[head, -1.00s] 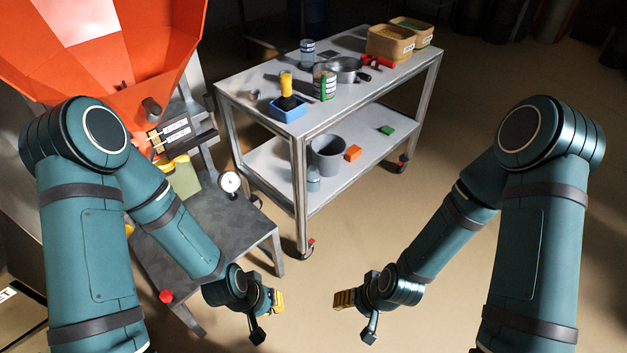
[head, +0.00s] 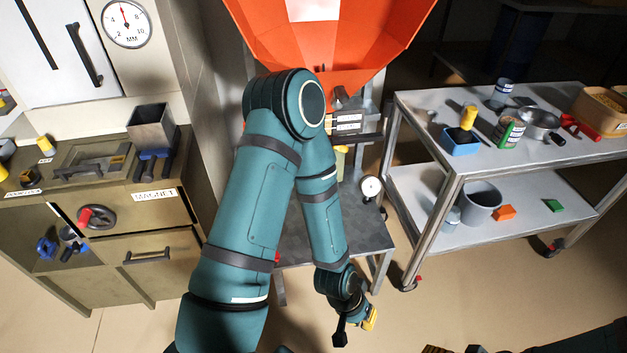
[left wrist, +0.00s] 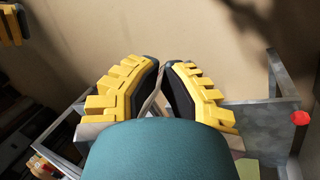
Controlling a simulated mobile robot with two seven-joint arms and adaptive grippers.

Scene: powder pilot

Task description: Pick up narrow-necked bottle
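I cannot single out the narrow-necked bottle with certainty. A small clear container (head: 452,217) stands on the cart's lower shelf beside a grey bucket. A labelled clear container (head: 501,92) stands at the back of the cart's top. Their necks are too small to make out. My left gripper (head: 371,319) hangs low in front of the dark stand, away from both. In the left wrist view its yellow fingers (left wrist: 164,68) have a narrow gap between their dark pads and hold nothing visible. My right gripper (head: 452,350) barely shows at the bottom edge.
The metal cart (head: 420,110) carries a blue box (head: 460,143), a green can (head: 508,132) and a pan. The orange hopper (head: 370,45) rises above the dark stand (head: 355,238). A cabinet (head: 120,262) stands left. Floor is clear before the cart.

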